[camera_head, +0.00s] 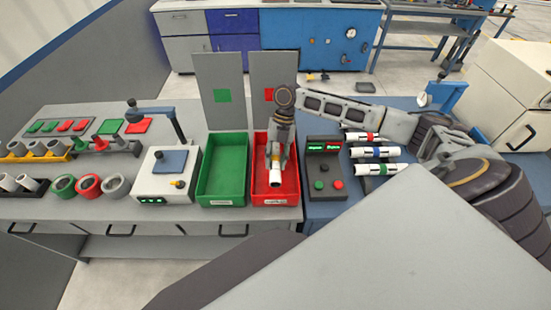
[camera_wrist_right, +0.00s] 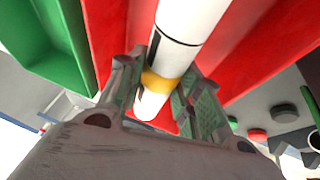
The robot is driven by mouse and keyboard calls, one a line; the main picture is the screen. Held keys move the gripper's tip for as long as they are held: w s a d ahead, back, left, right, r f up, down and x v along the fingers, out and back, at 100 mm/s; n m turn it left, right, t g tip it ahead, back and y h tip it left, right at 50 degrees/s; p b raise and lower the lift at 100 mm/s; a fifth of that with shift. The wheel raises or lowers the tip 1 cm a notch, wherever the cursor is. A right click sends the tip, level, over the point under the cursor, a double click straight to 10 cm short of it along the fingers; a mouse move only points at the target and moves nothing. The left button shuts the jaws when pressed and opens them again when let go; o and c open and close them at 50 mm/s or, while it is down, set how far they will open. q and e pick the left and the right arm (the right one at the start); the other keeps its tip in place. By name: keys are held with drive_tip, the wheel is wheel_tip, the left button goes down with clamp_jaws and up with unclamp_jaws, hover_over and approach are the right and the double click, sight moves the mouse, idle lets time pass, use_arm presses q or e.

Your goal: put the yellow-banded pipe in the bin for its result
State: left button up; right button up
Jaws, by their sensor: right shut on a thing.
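The yellow-banded pipe (camera_wrist_right: 180,30) is white with dark rings. Its yellow band (camera_wrist_right: 160,82) sits between the fingers of my right gripper (camera_wrist_right: 158,74), which is shut on it. In the head view the right gripper (camera_head: 274,160) points down over the red bin (camera_head: 292,190), and a white end of the pipe (camera_head: 275,178) shows below it. Whether the pipe touches the bin floor is unclear. The green bin (camera_head: 222,172) stands just left of the red one and looks empty. My left gripper is not in view.
A white test device (camera_head: 167,175) stands left of the green bin. Upright grey panels (camera_head: 220,75) rise behind the bins.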

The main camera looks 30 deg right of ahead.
idle(0.3)
drive_tip(key=o, duration=1.2)
drive_tip(key=shift+r, duration=0.1)
drive_tip(key=shift+v, duration=5.9)
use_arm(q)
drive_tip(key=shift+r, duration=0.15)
use_arm(e)
drive_tip(key=shift+r, duration=0.1)
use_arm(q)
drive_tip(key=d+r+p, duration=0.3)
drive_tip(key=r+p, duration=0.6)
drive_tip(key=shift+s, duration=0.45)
use_arm(e)
wheel_tip(320, 180, up, 9)
